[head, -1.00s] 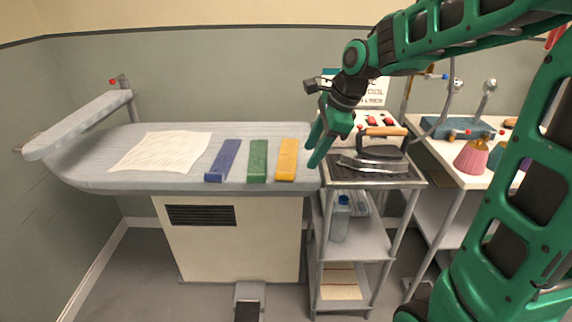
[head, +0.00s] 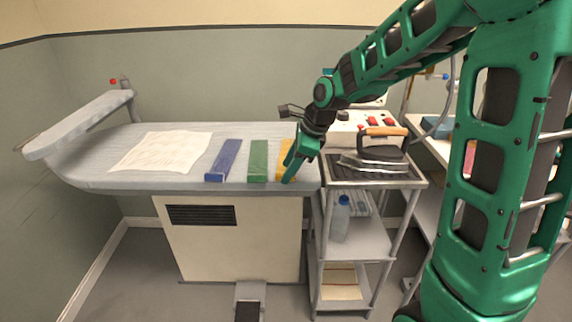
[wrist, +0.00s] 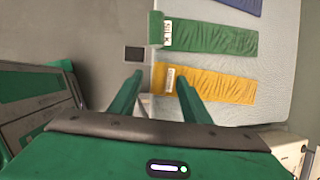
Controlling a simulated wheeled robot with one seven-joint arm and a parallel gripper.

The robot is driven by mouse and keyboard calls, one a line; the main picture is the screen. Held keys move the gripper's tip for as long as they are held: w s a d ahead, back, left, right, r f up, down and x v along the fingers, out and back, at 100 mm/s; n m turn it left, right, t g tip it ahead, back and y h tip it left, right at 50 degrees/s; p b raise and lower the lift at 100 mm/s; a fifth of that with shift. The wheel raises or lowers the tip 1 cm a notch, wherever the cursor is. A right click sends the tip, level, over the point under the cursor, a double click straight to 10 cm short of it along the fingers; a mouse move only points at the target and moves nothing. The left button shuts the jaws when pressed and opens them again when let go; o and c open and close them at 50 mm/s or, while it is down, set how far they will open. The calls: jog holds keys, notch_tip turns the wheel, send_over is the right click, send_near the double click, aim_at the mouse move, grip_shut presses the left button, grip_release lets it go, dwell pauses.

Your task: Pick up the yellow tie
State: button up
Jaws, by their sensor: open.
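The yellow tie (head: 281,161) lies flat on the grey ironing board (head: 85,177), at the right end of a row of folded ties. My gripper (head: 289,178) is over its right side and hides most of it in the head view. In the wrist view the yellow tie (wrist: 222,86) lies just beyond my open gripper (wrist: 158,78). The right finger overlaps the tie's near end, which has a white label; the left finger is over the floor past the board's edge.
A green tie (head: 258,161) and a blue tie (head: 223,160) lie left of the yellow one. A white cloth (head: 160,151) lies farther left. Right of the board, a metal cart (head: 370,184) carries an iron (head: 383,143) and a bottle (head: 341,218).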

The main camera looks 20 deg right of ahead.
jog(key=shift+x, duration=1.05)
jog(key=c, duration=0.9)
jog(key=shift+c, duration=0.2)
